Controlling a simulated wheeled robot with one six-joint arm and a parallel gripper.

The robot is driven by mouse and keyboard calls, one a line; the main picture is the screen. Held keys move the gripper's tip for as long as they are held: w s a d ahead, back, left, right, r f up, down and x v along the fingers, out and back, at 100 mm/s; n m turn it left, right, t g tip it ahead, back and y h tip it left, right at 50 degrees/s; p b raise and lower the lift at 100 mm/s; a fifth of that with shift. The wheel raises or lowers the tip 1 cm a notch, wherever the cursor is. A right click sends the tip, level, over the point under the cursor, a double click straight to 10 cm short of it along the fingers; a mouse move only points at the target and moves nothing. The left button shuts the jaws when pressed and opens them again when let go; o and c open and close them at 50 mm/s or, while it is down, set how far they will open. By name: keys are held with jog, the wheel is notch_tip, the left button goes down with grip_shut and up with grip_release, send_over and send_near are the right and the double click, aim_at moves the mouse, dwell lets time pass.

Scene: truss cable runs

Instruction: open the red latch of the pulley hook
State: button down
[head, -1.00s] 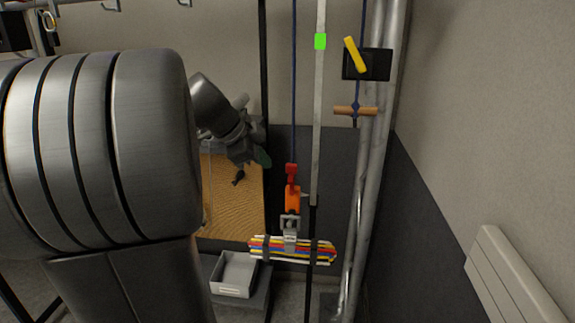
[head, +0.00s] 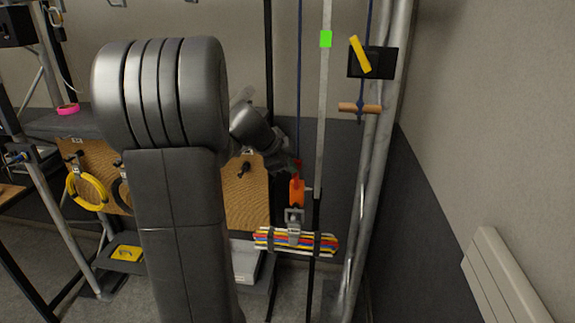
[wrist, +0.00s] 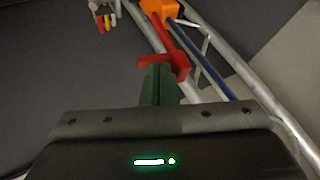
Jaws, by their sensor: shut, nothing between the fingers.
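The pulley hook has an orange body (head: 297,192) and hangs on a blue rope (head: 299,80). Its red latch (head: 298,170) is at the top of the body, partly hidden by my gripper (head: 291,164) in the head view. In the wrist view the red latch (wrist: 172,42) runs down from the orange body (wrist: 159,9) to a wider red end. My gripper's green fingers (wrist: 159,74) are shut and empty, with their tips right at that red end. I cannot tell whether they touch it.
A bundle of coloured strips (head: 270,239) hangs below the hook. A pale upright bar with a green mark (head: 326,39) and a silver truss (head: 366,185) stand close to the right. A wooden handle (head: 358,108) hangs near the truss.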

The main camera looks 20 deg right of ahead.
jog(key=shift+w, duration=0.1)
dwell(0.3)
jog(key=shift+w+d+r+g+y+b, duration=0.35)
jog(key=shift+w+d+g+b, duration=0.2)
jog(key=shift+w, duration=0.3)
jog(key=shift+s, duration=0.1)
